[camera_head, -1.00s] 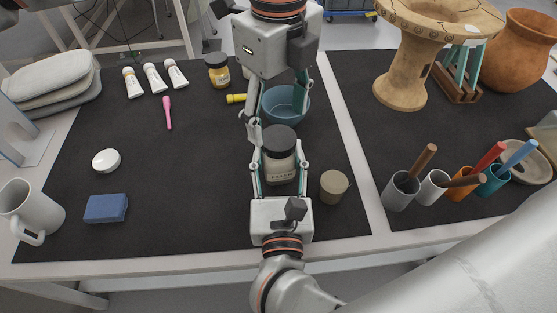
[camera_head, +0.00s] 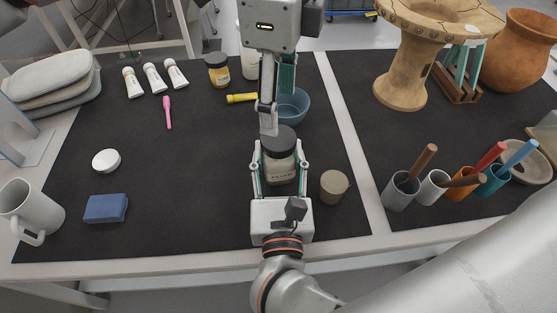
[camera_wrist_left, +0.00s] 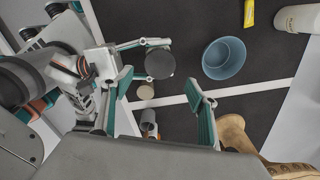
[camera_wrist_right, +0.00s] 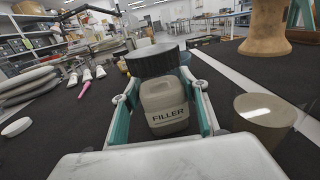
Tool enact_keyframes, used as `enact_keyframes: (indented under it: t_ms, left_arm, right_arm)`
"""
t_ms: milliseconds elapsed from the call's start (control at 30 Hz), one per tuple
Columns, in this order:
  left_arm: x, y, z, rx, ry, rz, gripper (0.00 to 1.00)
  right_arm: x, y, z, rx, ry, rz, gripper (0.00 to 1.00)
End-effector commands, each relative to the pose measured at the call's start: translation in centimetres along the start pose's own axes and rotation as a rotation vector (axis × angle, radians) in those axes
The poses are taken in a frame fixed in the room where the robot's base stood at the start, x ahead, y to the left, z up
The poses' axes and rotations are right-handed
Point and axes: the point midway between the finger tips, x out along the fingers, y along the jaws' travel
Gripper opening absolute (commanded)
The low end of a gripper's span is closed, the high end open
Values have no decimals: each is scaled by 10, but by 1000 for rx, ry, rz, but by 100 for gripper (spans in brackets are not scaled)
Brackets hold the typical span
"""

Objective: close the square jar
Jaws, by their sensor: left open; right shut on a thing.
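The square jar (camera_head: 281,171) is pale, with a FILLER label in the right wrist view (camera_wrist_right: 166,108). Its round black lid (camera_head: 279,141) sits over the mouth; I cannot tell whether it is fully seated. My right gripper (camera_head: 281,170) is shut on the jar's body, one finger on each side, with the jar upright. My left gripper (camera_wrist_left: 159,80) is open and empty, above the lid. In the left wrist view the lid (camera_wrist_left: 160,62) shows between and beyond its fingers, apart from them. In the head view the left gripper partly covers the blue bowl.
A beige cylinder (camera_head: 333,186) stands close right of the jar. The blue bowl (camera_head: 294,106) and a yellow tube (camera_head: 242,98) are behind. A white round lid (camera_head: 106,160) and blue block (camera_head: 106,208) lie left. The mat between them and the jar is clear.

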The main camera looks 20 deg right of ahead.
Motion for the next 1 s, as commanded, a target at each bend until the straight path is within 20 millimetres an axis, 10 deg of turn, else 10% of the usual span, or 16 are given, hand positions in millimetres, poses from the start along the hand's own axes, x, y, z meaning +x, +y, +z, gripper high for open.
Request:
enact_keyframes:
  t_ms: [1000]
  left_arm:
    - [80, 0, 0, 3, 0, -1, 59]
  right_arm:
    - [0, 0, 0, 0, -1, 0, 0]
